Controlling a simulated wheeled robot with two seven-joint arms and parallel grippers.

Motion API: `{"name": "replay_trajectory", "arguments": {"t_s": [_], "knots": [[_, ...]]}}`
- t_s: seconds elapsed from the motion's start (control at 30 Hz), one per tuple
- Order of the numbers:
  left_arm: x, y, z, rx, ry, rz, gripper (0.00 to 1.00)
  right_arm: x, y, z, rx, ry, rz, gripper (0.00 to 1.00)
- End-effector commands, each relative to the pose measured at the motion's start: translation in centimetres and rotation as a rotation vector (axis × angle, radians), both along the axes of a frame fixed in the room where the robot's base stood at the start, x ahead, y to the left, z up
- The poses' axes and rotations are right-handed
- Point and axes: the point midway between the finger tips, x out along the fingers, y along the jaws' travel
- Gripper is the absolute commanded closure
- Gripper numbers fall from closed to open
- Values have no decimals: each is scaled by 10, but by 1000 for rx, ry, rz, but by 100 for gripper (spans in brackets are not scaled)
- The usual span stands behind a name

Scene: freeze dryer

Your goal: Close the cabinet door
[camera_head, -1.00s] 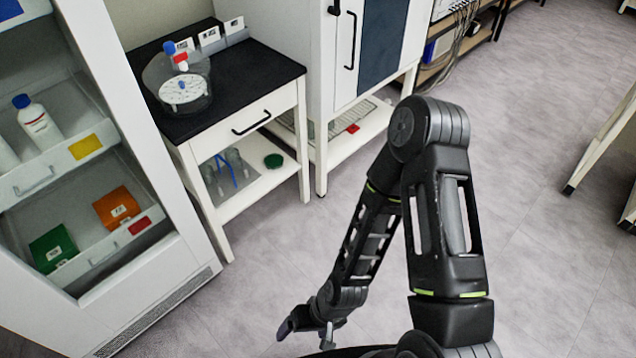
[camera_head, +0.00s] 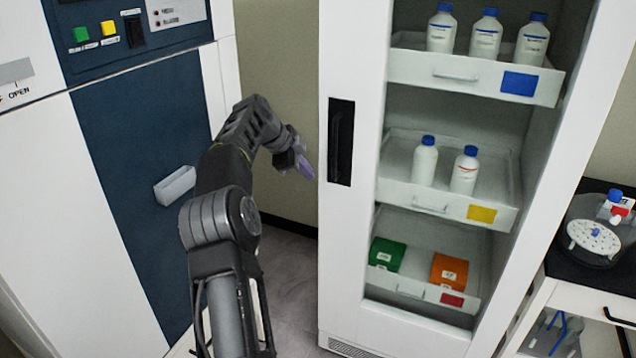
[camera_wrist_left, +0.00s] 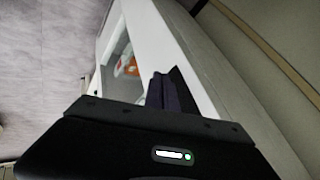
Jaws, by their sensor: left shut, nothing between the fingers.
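The white cabinet (camera_head: 345,250) stands right of centre in the head view, with a black recessed handle (camera_head: 341,142) on its left front frame. Its shelves show through the front; I cannot tell whether clear glass covers them or how far the door stands open. My left gripper (camera_head: 306,167) is shut and empty, just left of the cabinet's left edge at about the handle's height in the picture. In the left wrist view, the dark shut fingers (camera_wrist_left: 171,92) appear in front of a white cabinet panel (camera_wrist_left: 190,55). Contact cannot be told. My right gripper is out of view.
A blue-fronted machine (camera_head: 140,170) with a pale handle (camera_head: 175,186) stands left of my arm. Bottles (camera_head: 485,35) and green and orange boxes (camera_head: 449,271) fill the cabinet's trays. A black-topped bench (camera_head: 610,270) is at the right. Grey floor shows between machine and cabinet.

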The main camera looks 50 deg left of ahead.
Motion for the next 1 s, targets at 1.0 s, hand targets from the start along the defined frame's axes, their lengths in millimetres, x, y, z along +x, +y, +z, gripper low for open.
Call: {"name": "replay_trajectory", "arguments": {"t_s": [1.0], "knots": [[-12,6,18,-29,-4,53,100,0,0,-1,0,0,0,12]]}}
